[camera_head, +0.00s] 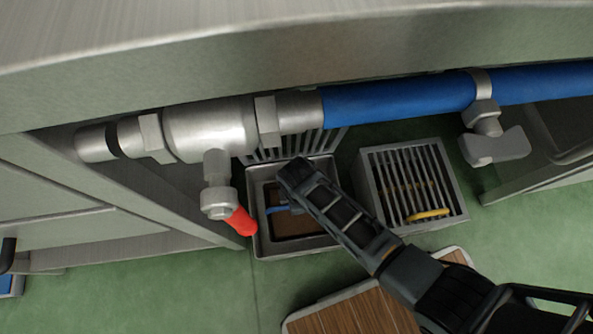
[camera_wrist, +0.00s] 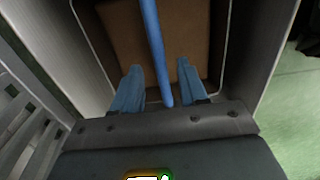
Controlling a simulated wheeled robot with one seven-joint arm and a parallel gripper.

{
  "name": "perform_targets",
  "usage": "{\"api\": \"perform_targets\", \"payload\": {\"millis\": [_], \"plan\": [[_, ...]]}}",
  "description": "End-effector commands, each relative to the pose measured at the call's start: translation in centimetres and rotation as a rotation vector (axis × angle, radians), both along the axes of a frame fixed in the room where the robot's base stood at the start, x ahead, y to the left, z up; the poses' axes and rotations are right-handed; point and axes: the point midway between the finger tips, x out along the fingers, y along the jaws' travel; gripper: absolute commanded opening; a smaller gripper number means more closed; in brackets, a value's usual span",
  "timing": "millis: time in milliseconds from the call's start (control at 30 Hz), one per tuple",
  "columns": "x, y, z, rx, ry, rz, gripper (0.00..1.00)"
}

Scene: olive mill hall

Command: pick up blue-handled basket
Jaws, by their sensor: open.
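The blue-handled basket is a square metal box (camera_head: 262,243) with a brown inside, on the green floor under the pipe. Its blue handle (camera_head: 279,209) shows in the head view, partly hidden by my arm. In the wrist view the handle (camera_wrist: 152,45) runs down from the top edge and its lower end lies between the two bluish fingers of my gripper (camera_wrist: 159,85). The fingers are apart, with a gap on both sides of the handle. The brown bottom (camera_wrist: 195,30) shows beyond them. In the head view my gripper's fingers are hidden behind my wrist, over the box.
A slatted metal basket (camera_head: 378,190) with a yellow handle (camera_head: 428,214) stands close on the right. A grate (camera_head: 335,138) is behind the box. A steel pipe with a red-handled valve (camera_head: 241,221) and a blue section (camera_head: 400,98) crosses above. A wooden-topped piece (camera_head: 345,312) lies in front.

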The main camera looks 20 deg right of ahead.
Motion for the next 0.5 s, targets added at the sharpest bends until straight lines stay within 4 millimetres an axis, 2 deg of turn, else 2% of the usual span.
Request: {"api": "perform_targets", "payload": {"millis": [33, 267, 500], "plan": [[0.0, 0.0, -1.0, -0.001, 0.001, -0.001, 0.42], [0.0, 0.2, -4.0, 0.001, 0.001, -0.001, 0.42], [0.1, 0.2, -4.4, 0.002, 0.000, -0.002, 0.42]]}}
